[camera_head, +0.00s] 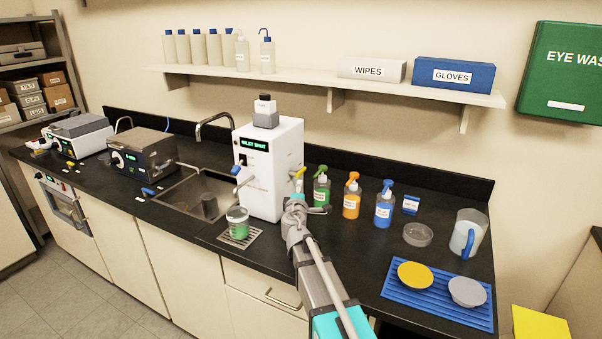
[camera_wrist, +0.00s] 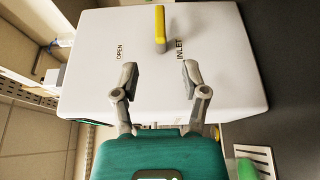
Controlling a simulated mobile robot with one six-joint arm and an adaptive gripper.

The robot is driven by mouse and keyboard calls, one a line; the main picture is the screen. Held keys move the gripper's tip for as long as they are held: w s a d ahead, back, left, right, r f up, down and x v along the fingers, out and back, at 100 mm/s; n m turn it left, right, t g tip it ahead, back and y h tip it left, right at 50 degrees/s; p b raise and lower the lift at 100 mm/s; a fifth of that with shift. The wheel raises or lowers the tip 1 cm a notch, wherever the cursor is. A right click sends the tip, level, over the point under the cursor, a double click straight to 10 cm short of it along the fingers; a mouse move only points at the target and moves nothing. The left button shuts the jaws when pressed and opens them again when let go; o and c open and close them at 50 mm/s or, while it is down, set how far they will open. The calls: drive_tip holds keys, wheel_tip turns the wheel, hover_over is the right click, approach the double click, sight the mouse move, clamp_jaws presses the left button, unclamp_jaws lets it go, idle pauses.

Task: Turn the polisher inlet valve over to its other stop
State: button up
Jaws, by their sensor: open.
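The polisher (camera_head: 262,185) is a white box unit on the black counter with a small green-lit display on its front. Its inlet valve is a yellow lever (camera_head: 299,173) on the right side face. In the wrist view the yellow lever (camera_wrist: 160,25) points to the top of the picture, beside the printed word INLET; the word OPEN is printed to its left. My gripper (camera_wrist: 160,78) is open and empty, its two fingers spread apart in front of this face, below the lever in the picture. In the head view my gripper (camera_head: 297,205) is close to the polisher's right side.
A blue mat (camera_head: 440,305) and a jug (camera_head: 467,233) are farther right.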

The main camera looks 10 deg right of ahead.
sight(302, 173)
drive_tip(key=x, duration=1.3)
drive_tip(key=shift+w, duration=0.35)
drive_tip(key=shift+c, duration=0.3)
clamp_jaws()
